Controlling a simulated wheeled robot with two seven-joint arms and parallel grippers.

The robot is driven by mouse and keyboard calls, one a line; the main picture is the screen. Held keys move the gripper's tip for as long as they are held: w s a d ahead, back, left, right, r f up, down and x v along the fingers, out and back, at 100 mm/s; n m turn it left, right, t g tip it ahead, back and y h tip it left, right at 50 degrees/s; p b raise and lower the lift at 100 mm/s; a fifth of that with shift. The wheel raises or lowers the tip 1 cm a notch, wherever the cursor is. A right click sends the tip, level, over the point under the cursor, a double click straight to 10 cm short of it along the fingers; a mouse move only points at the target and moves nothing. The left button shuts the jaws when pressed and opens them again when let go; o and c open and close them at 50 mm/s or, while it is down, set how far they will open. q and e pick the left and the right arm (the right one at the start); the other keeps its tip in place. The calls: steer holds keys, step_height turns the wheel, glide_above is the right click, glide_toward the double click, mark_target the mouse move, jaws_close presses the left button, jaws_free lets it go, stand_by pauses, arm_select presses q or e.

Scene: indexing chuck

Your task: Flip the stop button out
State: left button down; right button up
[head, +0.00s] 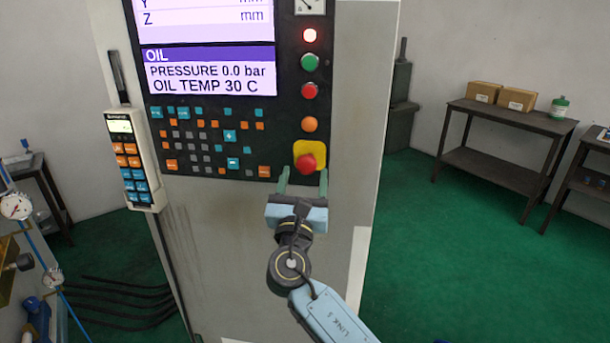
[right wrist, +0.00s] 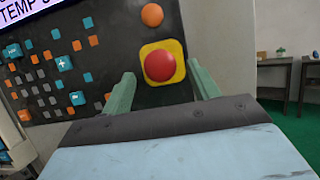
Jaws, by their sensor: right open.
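The stop button (head: 306,163) is a red mushroom head on a yellow square plate at the lower right of the black control panel. It also shows in the right wrist view (right wrist: 159,65), just beyond and between my fingertips. My right gripper (head: 303,176) is open, with its two green fingers pointing up at the button from below. In the right wrist view the fingers (right wrist: 162,82) stand left and right of the yellow plate, with a gap on both sides of the red head. I cannot tell how far the fingertips are from the panel. My left gripper is not in view.
Above the stop button are an orange button (head: 309,124), a red button (head: 310,90) and a green button (head: 310,62). A keypad (head: 205,140) lies to the left. A handheld pendant (head: 133,160) hangs on the cabinet's left edge. The floor (head: 450,260) at right is clear.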

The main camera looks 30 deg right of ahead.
steer(key=b+v, duration=0.2)
steer(key=v, duration=0.9)
steer(key=shift+s+b, duration=0.2)
steer(key=shift+b, duration=0.1)
steer(key=shift+a+f, duration=0.1)
steer(key=shift+f, duration=0.05)
